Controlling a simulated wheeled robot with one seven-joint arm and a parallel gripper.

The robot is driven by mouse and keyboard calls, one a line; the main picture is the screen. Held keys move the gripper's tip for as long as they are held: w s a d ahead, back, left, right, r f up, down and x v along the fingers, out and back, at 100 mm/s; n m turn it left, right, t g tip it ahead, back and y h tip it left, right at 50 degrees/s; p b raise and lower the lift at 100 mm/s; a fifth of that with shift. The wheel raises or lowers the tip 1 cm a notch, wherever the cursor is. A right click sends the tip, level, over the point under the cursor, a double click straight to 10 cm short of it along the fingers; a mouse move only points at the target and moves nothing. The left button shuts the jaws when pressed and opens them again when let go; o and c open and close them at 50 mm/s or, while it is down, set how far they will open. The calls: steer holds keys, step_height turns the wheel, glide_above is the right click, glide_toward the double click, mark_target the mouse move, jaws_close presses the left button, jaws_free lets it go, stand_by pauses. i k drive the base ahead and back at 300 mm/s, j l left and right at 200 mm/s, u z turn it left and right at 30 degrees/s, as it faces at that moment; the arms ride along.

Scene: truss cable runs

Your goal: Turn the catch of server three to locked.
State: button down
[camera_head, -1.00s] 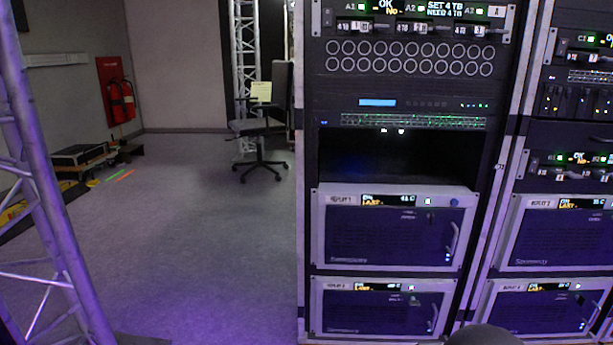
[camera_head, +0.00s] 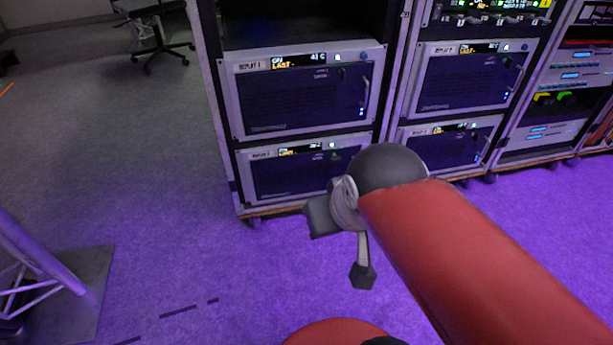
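Four-sided server units with small displays sit in two racks. The upper unit (camera_head: 460,85) in the second rack may be server three, but its label is too small to read surely. It has a handle at its right and a small catch area (camera_head: 506,63) near its top right; the catch's position cannot be made out. The left rack holds an upper unit labelled 1 (camera_head: 290,100) and a lower unit (camera_head: 285,178). My gripper (camera_head: 341,247) hangs in front of the left rack's foot, its two dark fingers apart and empty, touching no server.
The second rack's lower unit (camera_head: 470,147) is partly hidden by my red arm. Another rack (camera_head: 555,100) stands at the right. A truss foot (camera_head: 75,290) is at the lower left. The floor (camera_head: 190,240) in front of the racks is mostly clear.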

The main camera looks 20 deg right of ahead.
mark_target(335, 158)
steer(key=i+j+z, duration=0.1)
steer(key=i+j, duration=0.25)
steer(key=j, duration=0.25)
steer(key=i+j+z, duration=0.15)
steer(key=j, duration=0.15)
steer(key=i+j, duration=0.2)
steer(key=j+z, duration=0.05)
steer(key=j, duration=0.05)
